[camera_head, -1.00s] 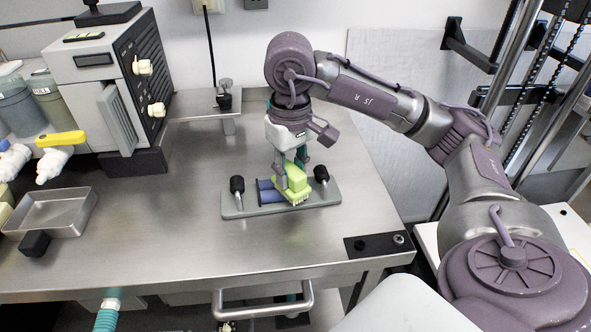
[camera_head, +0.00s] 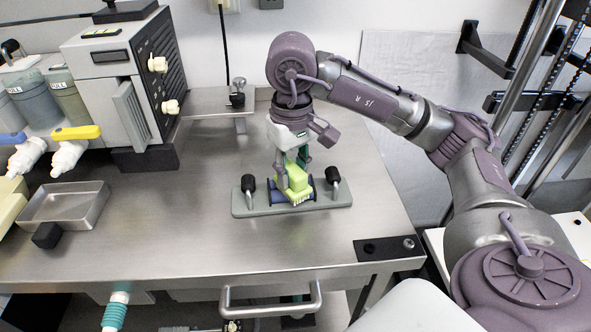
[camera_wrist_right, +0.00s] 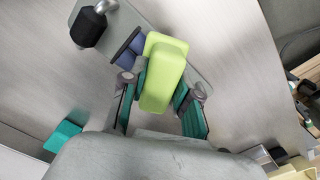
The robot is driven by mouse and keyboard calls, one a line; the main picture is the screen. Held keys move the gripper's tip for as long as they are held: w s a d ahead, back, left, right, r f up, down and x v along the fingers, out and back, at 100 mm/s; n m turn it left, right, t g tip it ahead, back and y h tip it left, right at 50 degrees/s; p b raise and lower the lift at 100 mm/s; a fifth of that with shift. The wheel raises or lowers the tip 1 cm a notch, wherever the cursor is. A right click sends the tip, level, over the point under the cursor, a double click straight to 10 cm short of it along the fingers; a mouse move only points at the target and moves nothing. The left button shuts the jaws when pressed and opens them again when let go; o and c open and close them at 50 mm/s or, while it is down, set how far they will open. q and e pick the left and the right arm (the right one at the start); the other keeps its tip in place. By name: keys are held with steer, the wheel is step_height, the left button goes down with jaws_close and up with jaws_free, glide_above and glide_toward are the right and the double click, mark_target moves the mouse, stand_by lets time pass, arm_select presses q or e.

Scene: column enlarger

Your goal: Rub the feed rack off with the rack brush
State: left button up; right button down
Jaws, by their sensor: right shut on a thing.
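The feed rack (camera_head: 243,208) is a flat grey-green base on the steel bench, with a black-knobbed post near each end and a dark blue part between them. The blue part also shows in the wrist view (camera_wrist_right: 127,48). The rack brush (camera_head: 298,182) is a lime-green block with pale bristles, and it fills the middle of the wrist view (camera_wrist_right: 163,72). My right gripper (camera_head: 292,170) is shut on the brush from above. The brush is over the blue part and hides its middle; the bristles appear to touch it. My left gripper is not in view.
A grey boxy machine (camera_head: 115,75) stands at the back left. Bottles (camera_head: 37,105) and an empty metal tray (camera_head: 65,207) are left of the rack. A small raised shelf (camera_head: 205,105) is behind it. Bare bench (camera_head: 165,235) lies between tray and rack.

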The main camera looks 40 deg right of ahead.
steer(key=shift+w+a, duration=0.45)
steer(key=shift+a, duration=0.05)
steer(key=shift+w+a, duration=0.4)
steer(key=shift+a, duration=0.05)
steer(key=shift+w+a, duration=0.1)
steer(key=shift+w+a, duration=0.35)
steer(key=shift+a, duration=0.05)
stand_by(0.3)
steer(key=shift+w+a, duration=0.45)
steer(key=shift+a, duration=0.05)
